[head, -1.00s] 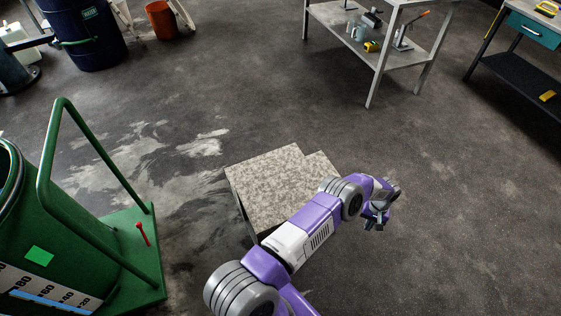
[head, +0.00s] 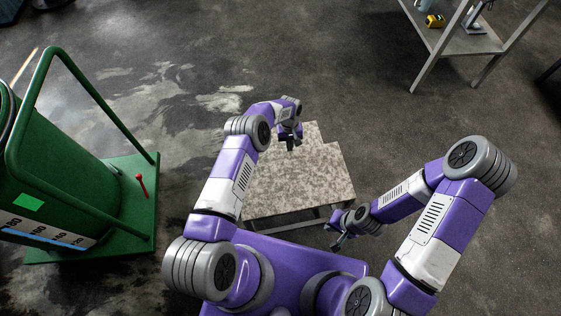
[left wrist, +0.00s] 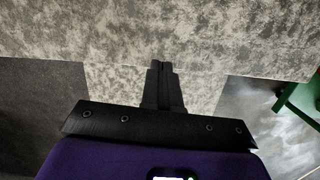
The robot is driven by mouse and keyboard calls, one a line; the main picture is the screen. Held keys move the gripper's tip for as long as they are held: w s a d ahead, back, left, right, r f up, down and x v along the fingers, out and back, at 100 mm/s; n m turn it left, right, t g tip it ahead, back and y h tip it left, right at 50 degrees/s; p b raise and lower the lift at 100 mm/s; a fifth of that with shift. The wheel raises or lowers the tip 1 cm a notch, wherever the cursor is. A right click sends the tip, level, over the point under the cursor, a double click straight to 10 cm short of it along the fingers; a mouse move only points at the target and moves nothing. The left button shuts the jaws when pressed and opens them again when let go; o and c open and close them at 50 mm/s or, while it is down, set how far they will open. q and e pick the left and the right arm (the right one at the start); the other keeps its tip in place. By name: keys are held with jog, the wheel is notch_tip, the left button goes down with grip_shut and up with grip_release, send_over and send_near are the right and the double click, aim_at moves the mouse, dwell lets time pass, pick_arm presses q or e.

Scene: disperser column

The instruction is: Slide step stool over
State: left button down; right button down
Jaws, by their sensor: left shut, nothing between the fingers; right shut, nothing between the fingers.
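The step stool (head: 310,182) stands on the floor in front of me, with a speckled grey-beige top and thin metal legs. A narrower part of it extends at its far side. My left gripper (head: 291,141) is shut and empty, over the far left part of the stool. In the left wrist view the shut fingers (left wrist: 162,72) show against the speckled stool surface (left wrist: 190,35); I cannot tell whether they touch it. My right gripper (head: 337,243) is shut and empty, by the stool's near right corner. My left forearm hides the stool's left side.
A green wheeled-style frame with a drum (head: 60,180) and a small red lever (head: 141,185) stands on the left. A metal workbench (head: 460,45) with a yellow tool is at the back right. The floor right of the stool is clear.

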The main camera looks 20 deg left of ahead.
aim_at(292, 177)
pick_arm(q)
jog(key=shift+s+r, duration=0.1)
jog(key=shift+s, duration=0.4)
jog(key=s+d, duration=0.1)
jog(key=s, duration=0.2)
jog(key=s+d+p, duration=0.1)
jog(key=s, duration=0.2)
jog(key=s+d, duration=0.2)
jog(key=s, duration=0.2)
jog(key=shift+s, duration=0.1)
jog(key=shift+f+b, duration=0.3)
jog(key=shift+f, duration=0.5)
jog(key=shift+b, duration=0.3)
jog(key=shift+f, duration=0.1)
